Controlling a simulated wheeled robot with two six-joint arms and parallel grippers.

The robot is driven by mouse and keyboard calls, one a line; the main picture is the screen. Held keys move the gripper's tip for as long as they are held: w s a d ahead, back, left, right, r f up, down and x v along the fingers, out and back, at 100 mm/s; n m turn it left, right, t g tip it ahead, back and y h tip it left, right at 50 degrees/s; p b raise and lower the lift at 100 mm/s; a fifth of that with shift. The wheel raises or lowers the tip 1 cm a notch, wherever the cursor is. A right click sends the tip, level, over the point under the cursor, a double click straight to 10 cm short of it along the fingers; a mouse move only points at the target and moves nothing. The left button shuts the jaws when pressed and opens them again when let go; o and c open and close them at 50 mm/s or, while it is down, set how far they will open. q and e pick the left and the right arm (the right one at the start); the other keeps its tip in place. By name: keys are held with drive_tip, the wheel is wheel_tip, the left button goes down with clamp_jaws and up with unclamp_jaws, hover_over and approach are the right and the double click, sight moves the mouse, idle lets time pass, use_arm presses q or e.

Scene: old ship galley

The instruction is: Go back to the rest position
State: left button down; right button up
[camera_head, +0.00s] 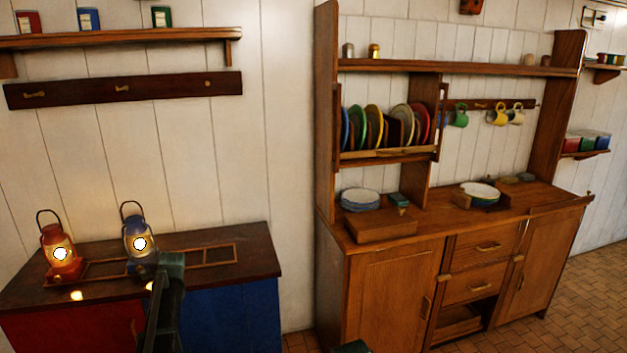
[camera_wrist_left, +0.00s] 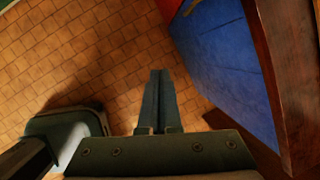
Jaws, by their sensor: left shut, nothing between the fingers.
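My left gripper (camera_wrist_left: 158,100) shows in the left wrist view with its two fingers together and nothing between them. It points down past the blue side of a cabinet (camera_wrist_left: 222,55), above the tiled floor (camera_wrist_left: 85,50). In the head view my left arm rises in front of the low red and blue cabinet (camera_head: 240,315), and its fingers cannot be made out there. My right gripper is not seen; only a small dark part shows at the bottom edge of the head view.
A lit red lantern (camera_head: 62,262) and a lit blue lantern (camera_head: 137,247) stand on the low cabinet's dark top, close to my left arm. A wooden dresser (camera_head: 390,290) with plates (camera_head: 375,125) and hanging mugs (camera_head: 497,117) stands to the right. Tiled floor is open at far right.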

use_arm(q)
drive_tip(key=s+d+n+h, duration=0.1)
drive_tip(key=s+d+n, duration=0.2)
drive_tip(key=s+d, duration=0.55)
drive_tip(key=s+d+n+p, duration=0.1)
drive_tip(key=s+d+n, duration=0.2)
drive_tip(key=d, duration=1.1)
drive_tip(key=s+d+n+h, duration=0.1)
drive_tip(key=s+d+n, duration=0.3)
drive_tip(key=d, duration=0.8)
drive_tip(key=s+d+r+n+g, duration=0.1)
drive_tip(key=s+d+n, duration=0.3)
drive_tip(key=s+d, duration=0.5)
drive_tip(key=s+p, duration=0.1)
drive_tip(key=s, duration=0.3)
drive_tip(key=shift+n, duration=0.3)
